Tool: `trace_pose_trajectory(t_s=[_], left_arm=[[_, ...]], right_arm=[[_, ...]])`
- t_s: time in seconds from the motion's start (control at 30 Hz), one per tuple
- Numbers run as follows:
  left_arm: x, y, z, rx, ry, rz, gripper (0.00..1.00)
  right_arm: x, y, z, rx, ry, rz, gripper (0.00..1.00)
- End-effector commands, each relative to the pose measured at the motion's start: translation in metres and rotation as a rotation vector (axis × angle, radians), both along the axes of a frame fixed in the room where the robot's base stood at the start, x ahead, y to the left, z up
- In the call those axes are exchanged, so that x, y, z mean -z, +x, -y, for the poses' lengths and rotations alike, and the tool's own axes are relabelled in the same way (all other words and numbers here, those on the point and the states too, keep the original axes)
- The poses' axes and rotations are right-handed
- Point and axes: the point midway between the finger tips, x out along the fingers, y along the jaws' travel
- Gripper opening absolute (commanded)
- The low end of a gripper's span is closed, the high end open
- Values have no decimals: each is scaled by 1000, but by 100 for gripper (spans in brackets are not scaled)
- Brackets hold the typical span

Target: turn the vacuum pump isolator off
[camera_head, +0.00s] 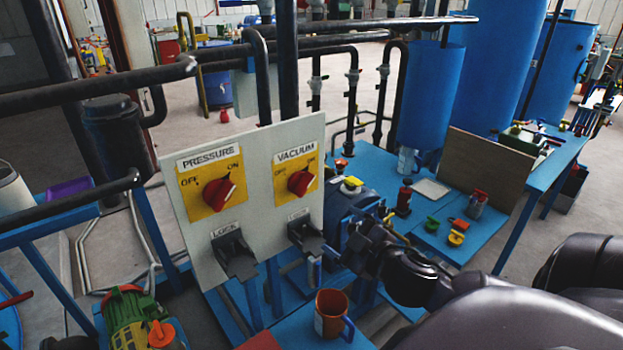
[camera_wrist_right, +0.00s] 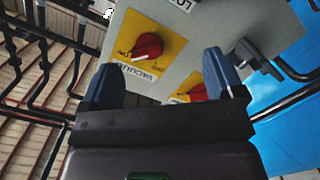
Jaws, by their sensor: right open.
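The vacuum isolator is a red rotary knob (camera_head: 301,181) on a yellow plate, under a VACUUM label on the right of a pale panel (camera_head: 258,150). Its raised grip slants up and right, toward the ON side. My right gripper (camera_head: 352,237) is below and right of this knob, apart from it. In the right wrist view, its blue fingers (camera_wrist_right: 163,82) are spread and empty. The vacuum knob (camera_wrist_right: 148,46) shows beyond them, upside down. My left gripper is not in view.
The similar PRESSURE knob (camera_head: 218,192) is left on the same panel; a finger partly hides it in the wrist view. Two dark lock brackets stick out below the knobs, including one (camera_head: 305,236) near my right gripper. An orange mug (camera_head: 331,312) stands below the panel.

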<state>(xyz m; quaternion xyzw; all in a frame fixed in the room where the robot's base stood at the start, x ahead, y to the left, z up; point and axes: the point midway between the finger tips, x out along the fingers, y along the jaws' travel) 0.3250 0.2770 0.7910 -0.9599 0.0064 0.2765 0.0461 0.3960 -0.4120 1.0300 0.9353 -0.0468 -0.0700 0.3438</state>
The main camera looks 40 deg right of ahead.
Motion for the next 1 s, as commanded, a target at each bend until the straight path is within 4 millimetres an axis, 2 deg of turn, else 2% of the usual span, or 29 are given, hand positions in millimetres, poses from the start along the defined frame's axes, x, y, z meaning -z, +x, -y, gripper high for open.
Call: trace_pose_trajectory(t_s=[0.03, 0.1, 0.23, 0.47, 1.0], left_arm=[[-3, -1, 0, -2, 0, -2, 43], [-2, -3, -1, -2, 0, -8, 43], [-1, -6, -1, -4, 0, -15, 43], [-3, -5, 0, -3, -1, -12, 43], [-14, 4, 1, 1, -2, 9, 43]], right_arm=[[-20, 3, 1, -11, -30, 29, 87], [-37, 5, 1, -20, -58, 58, 87], [-52, 7, 2, -28, -85, 86, 87], [-55, 23, 3, -33, -88, 91, 87], [-54, 95, 11, -30, -87, 90, 87]])
